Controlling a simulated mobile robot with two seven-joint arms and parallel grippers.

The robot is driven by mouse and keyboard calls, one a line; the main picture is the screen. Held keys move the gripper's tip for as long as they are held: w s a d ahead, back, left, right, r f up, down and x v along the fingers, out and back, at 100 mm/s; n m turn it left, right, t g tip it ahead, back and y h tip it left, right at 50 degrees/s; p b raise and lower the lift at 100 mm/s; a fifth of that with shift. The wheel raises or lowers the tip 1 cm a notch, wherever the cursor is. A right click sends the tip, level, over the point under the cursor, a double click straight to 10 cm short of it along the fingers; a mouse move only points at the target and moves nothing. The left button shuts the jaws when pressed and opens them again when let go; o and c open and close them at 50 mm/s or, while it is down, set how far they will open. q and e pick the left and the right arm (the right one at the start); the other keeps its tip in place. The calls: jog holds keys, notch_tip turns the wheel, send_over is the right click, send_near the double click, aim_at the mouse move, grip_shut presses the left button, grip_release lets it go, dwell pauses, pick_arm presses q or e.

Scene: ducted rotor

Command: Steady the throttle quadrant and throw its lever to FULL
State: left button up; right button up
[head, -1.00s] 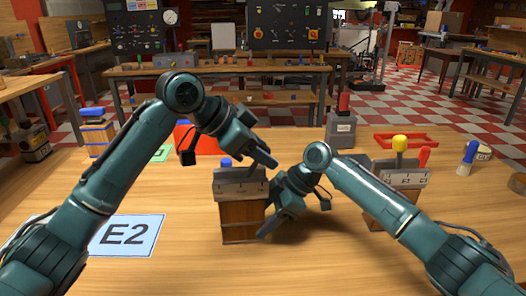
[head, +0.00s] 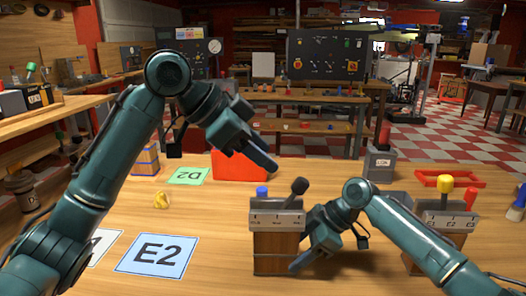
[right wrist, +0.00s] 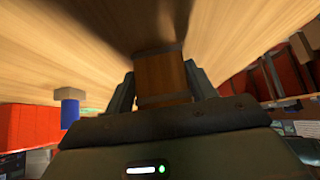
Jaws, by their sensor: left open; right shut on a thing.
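The throttle quadrant, a wooden block with a grey marked top (head: 278,219), stands upright on the table in the head view. It carries a short blue knob (head: 262,192) at left and a dark-knobbed lever (head: 297,188) leaning right. My right gripper (head: 298,255) is shut on its wooden body at the lower right. In the right wrist view the wooden body (right wrist: 161,78) sits between both fingers. My left gripper (head: 263,160) is open and empty, above and behind the quadrant in the picture, apart from the lever.
A second grey-topped unit with a yellow knob (head: 445,186) stands at right, beyond my right forearm. A red box (head: 238,168), a green D2 card (head: 188,176) and a grey canister (head: 380,165) lie behind. An E2 card (head: 156,254) lies on clear table at left.

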dwell(0.3)
jog(key=o, duration=1)
